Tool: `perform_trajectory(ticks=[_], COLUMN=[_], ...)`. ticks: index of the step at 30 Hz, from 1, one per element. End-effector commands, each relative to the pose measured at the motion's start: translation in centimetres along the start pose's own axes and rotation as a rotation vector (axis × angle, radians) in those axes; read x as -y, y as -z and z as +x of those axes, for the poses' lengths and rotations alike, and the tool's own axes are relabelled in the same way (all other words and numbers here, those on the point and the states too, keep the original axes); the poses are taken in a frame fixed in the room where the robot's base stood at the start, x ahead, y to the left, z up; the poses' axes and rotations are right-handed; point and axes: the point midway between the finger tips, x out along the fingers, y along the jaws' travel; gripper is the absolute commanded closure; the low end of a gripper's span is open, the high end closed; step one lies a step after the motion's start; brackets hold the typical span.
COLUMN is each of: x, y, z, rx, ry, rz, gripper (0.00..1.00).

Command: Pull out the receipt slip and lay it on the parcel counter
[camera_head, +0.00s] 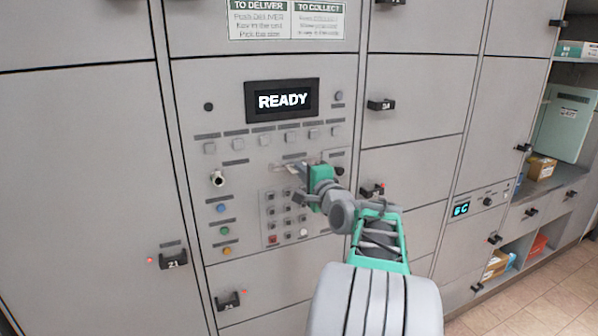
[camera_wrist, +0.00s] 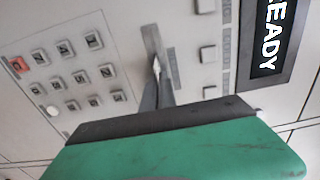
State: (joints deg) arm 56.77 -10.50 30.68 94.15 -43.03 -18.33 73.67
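The receipt slip is a small pale sliver (camera_wrist: 156,66) at the slot plate (camera_wrist: 150,40) on the locker's control panel (camera_head: 240,185). Only a little of it shows, and I cannot tell how much is inside the slot. My gripper (camera_wrist: 158,82) is at the slot, its two dark fingers close together with the slip between their tips. In the head view my gripper (camera_head: 293,170) reaches the panel below the READY screen (camera_head: 282,101), and the arm partly hides the slot. The parcel counter (camera_head: 570,188) is the grey ledge at the far right.
A keypad (camera_head: 280,212) lies just beside my gripper, with a row of buttons (camera_head: 262,140) above. Black locker handles (camera_head: 380,104) stick out to the right. A cardboard box (camera_head: 541,167) and a pale green parcel (camera_head: 565,125) stand on the counter, with bare surface in front.

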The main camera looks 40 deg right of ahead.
Motion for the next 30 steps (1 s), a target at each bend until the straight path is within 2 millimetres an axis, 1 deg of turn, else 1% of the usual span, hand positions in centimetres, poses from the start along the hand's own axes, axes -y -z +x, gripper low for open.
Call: perform_trajectory(ticks=[30], x=[-0.1], y=[0.0], z=[-7.1], rx=[-0.001], ry=[0.0], rz=[-0.001], gripper=[1.0])
